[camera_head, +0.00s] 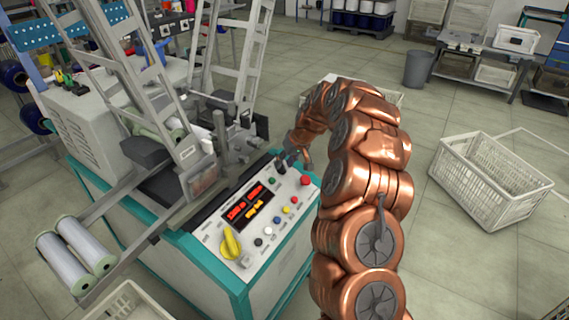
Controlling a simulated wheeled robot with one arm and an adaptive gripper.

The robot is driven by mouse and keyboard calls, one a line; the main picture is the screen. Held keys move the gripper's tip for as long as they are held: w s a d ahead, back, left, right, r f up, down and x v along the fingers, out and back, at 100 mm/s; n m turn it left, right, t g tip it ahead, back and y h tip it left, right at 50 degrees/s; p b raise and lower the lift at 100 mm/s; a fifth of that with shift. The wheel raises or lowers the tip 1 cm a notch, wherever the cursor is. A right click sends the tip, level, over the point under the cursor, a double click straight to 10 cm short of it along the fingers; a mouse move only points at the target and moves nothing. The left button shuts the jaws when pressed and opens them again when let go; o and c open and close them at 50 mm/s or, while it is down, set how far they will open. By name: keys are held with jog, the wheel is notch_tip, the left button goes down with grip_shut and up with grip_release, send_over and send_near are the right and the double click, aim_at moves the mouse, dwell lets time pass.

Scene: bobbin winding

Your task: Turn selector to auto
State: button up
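The winding machine's control panel (262,216) faces up below the middle of the view. It has a red lit display (245,203), several coloured buttons and a large yellow knob (231,244) at its near left corner. A small dark knob (280,167) stands at the panel's far end and looks like the selector; its setting is too small to read. My gripper (292,156) is at the end of my copper-coloured arm, right beside this dark knob. I cannot tell whether it touches the knob, or whether its fingers are open or shut.
A red button (305,181) sits close to my gripper. Grey ladder-like frames (252,60) rise behind the panel. White rolls (85,245) lie on rails at the left. A white crate (492,180) stands on the floor at right, with open floor around it.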

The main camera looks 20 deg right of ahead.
jog(key=v, duration=1.1)
dwell(0.3)
jog(key=s+a+r+n+g, duration=0.1)
jog(key=s+a+r+g, duration=0.3)
jog(key=s+a, duration=1.35)
jog(key=s+f+m+g+h, duration=0.1)
jog(key=s+f+g+h, duration=0.2)
jog(key=s, duration=2.7)
notch_tip(320, 180, up, 15)
jog(key=t+p, duration=0.1)
jog(key=p, duration=1.3)
jog(key=shift+w+d+r+m, duration=0.15)
jog(key=shift+d+r+m, duration=0.05)
jog(key=shift+r+m, duration=0.1)
